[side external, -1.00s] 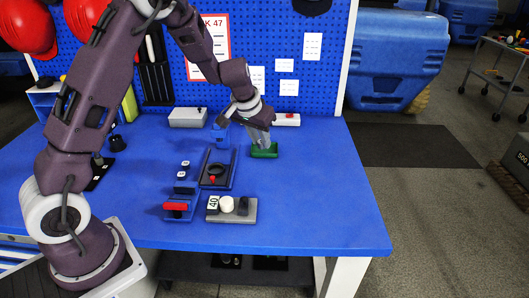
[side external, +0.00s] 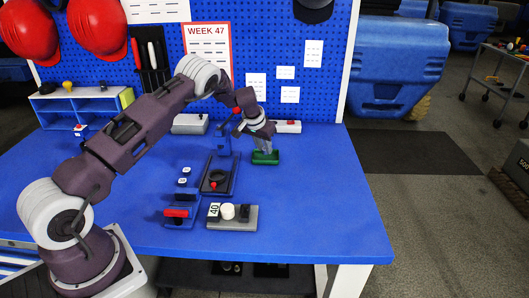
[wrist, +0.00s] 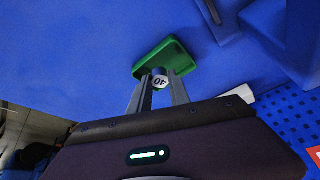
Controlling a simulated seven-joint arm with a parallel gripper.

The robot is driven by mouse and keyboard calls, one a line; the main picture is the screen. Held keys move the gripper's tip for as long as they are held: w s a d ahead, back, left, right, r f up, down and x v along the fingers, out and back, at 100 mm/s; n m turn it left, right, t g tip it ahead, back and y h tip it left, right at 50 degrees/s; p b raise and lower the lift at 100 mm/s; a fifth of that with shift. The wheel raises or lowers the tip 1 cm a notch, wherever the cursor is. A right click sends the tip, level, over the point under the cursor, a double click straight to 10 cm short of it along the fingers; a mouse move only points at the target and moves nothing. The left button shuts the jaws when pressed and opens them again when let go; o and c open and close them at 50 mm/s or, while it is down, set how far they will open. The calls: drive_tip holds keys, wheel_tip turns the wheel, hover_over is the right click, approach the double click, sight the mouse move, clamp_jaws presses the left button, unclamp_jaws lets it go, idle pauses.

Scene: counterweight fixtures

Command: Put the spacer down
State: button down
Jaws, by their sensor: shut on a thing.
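My gripper (side external: 264,148) is over the green tray (side external: 265,159) near the back right of the blue bench. In the wrist view, my gripper (wrist: 160,90) is shut on the spacer (wrist: 160,80), a small round piece with a pale end marked 40. The green tray (wrist: 183,58) lies right behind the spacer there. I cannot tell whether the spacer touches the tray floor. In the side view the fingers and tray wall hide the spacer.
Left of the tray is a dark fixture (side external: 232,181) with a black ring. In front stand a grey block (side external: 243,221) with a white cylinder and a 40 tag, and a blue block with a red bar (side external: 176,213). The bench's right side is clear.

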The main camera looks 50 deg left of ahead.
sight(263, 148)
drive_tip(key=shift+w+a, duration=0.5)
drive_tip(key=shift+w+a+f, duration=0.1)
drive_tip(key=shift+f, duration=1.6)
drive_tip(key=c, duration=1.2)
unclamp_jaws()
drive_tip(key=shift+f, duration=0.15)
